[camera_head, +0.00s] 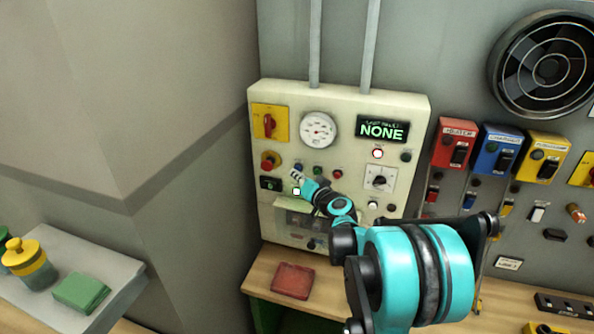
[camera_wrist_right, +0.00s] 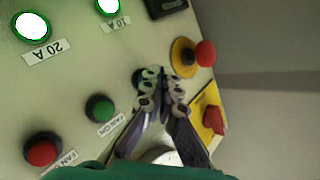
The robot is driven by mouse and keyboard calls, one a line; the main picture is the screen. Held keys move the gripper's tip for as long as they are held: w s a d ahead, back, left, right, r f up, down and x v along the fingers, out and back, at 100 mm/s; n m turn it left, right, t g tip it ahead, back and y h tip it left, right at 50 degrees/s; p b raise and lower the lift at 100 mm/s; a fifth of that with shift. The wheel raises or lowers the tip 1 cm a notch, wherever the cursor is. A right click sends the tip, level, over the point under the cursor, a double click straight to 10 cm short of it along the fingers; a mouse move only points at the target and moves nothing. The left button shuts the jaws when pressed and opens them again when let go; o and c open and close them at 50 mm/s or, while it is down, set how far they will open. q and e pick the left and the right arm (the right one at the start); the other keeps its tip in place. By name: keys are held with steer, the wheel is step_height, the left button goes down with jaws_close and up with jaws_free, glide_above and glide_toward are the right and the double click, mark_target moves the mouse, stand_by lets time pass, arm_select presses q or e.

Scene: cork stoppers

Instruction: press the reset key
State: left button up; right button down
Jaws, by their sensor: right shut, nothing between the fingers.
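A cream control panel (camera_head: 345,105) on the wall carries several buttons and a lit display (camera_head: 381,129) reading NONE. A small blue button (camera_head: 299,167) sits left of a green button (camera_head: 317,170); I cannot read a reset label on it. My right gripper (camera_head: 297,175) is shut and empty, its tips at the panel just below the blue button. In the wrist view the shut fingertips (camera_wrist_right: 161,74) point at the panel and cover what lies behind them, so contact is unclear. A green FAN ON button (camera_wrist_right: 99,107) shows left of them. My left gripper is out of view.
A red mushroom button on a yellow base (camera_head: 270,161) and a red switch on a yellow plate (camera_head: 270,123) are close by. A red button (camera_wrist_right: 43,150) and a lit 20 A lamp (camera_wrist_right: 31,27) show too. A shelf (camera_head: 286,259) juts out below the panel.

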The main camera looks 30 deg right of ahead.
steer(key=shift+w+d, duration=0.3)
steer(key=shift+d, duration=0.05)
stand_by(0.4)
steer(key=shift+a, duration=0.15)
steer(key=shift+s+a, duration=0.55)
steer(key=shift+s+a, duration=1.65)
steer(key=shift+a, duration=0.25)
